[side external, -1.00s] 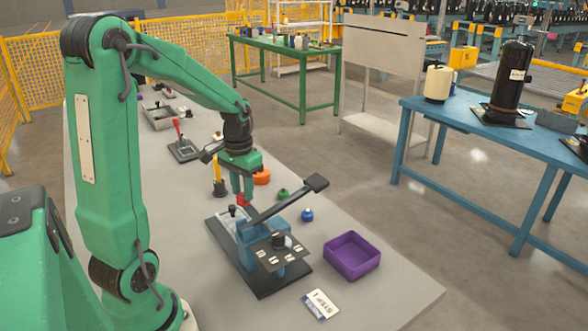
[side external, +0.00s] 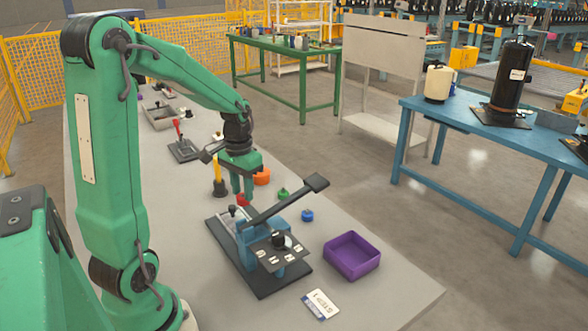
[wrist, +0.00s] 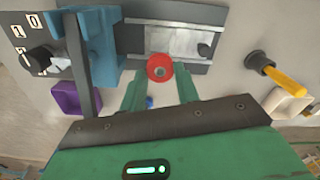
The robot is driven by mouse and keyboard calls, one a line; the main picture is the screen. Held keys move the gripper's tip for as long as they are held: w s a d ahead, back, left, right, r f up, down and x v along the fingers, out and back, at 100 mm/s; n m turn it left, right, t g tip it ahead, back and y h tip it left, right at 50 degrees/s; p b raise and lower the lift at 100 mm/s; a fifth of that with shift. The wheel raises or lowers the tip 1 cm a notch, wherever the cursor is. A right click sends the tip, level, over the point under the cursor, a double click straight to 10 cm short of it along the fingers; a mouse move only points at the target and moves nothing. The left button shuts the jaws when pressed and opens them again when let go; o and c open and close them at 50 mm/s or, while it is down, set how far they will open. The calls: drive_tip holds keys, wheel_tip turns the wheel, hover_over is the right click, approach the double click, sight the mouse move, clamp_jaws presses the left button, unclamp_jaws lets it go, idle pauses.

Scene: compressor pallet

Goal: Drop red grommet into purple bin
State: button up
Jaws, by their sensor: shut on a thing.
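The red grommet (side external: 243,199) is a small red ring at the fingertips of my gripper (side external: 242,192), near the back end of a blue clamp fixture. In the wrist view, the grommet (wrist: 160,67) shows between the two green fingertips (wrist: 160,78), and my gripper is shut on it. From these views I cannot tell whether it touches the surface below. The purple bin (side external: 342,266) stands open on the grey table at the front right, apart from my gripper, and looks empty. The bin (wrist: 75,98) also shows at the left in the wrist view.
The blue clamp fixture (side external: 252,247) with its raised black-ended lever (side external: 285,203) stands between my gripper and the bin. Green (side external: 283,194), blue (side external: 307,215) and orange (side external: 262,177) parts lie nearby. A yellow-handled tool (side external: 217,172) stands to the left. A label card (side external: 321,304) lies in front.

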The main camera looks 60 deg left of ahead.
wheel_tip(320, 180, up, 12)
drive_tip(key=f, duration=0.1)
drive_tip(key=w+d, duration=1.7)
drive_tip(key=d, duration=0.8)
wheel_tip(320, 180, down, 12)
drive_tip(key=shift+w+a+f, duration=0.2)
drive_tip(key=shift+a+f, duration=0.05)
drive_tip(key=shift+a, duration=0.1)
drive_tip(key=shift+f, duration=0.1)
drive_tip(key=shift+f, duration=2.9)
